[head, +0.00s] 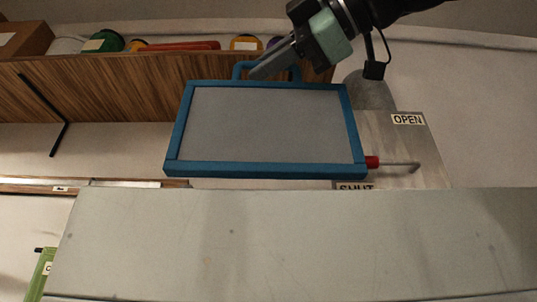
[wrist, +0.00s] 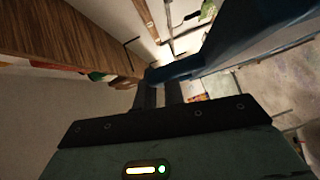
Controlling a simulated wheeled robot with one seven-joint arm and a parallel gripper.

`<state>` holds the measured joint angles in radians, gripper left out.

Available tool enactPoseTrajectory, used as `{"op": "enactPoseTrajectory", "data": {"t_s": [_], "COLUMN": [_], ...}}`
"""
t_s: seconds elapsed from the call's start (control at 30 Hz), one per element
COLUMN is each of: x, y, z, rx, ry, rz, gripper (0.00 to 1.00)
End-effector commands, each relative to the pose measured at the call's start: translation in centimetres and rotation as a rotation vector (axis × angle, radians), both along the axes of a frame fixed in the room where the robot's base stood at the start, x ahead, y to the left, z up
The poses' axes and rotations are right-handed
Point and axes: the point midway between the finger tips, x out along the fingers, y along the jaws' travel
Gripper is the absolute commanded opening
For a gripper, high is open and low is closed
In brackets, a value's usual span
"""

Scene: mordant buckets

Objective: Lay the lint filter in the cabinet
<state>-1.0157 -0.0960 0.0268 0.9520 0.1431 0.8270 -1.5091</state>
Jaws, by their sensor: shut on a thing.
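The lint filter (head: 265,125) is a grey rectangular panel in a blue frame, with a blue loop handle on its top edge. In the head view it hangs nearly upright in the middle. My gripper (head: 264,68) reaches in from the upper right and is shut on that handle. In the wrist view my gripper (wrist: 160,92) points away, with the blue filter frame (wrist: 250,45) beyond its fingers. A broad grey metal surface (head: 300,240) fills the lower head view, below the filter; I cannot tell whether it is the cabinet. No cabinet opening is visible.
A wooden shelf (head: 130,85) holding several items runs along the upper left, behind the filter. At right, a metal plate (head: 425,145) marked OPEN and SHUT has a red-tipped lever (head: 395,163) close to the filter's right edge. A green object (head: 40,275) stands at lower left.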

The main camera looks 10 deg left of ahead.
Motion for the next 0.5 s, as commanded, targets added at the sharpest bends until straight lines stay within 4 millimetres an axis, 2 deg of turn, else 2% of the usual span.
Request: {"op": "enactPoseTrajectory", "data": {"t_s": [0.5], "x": [4.0], "y": [0.9], "z": [0.0], "rx": [0.000], "ry": [-0.001], "rz": [-0.003], "gripper": [0.00]}}
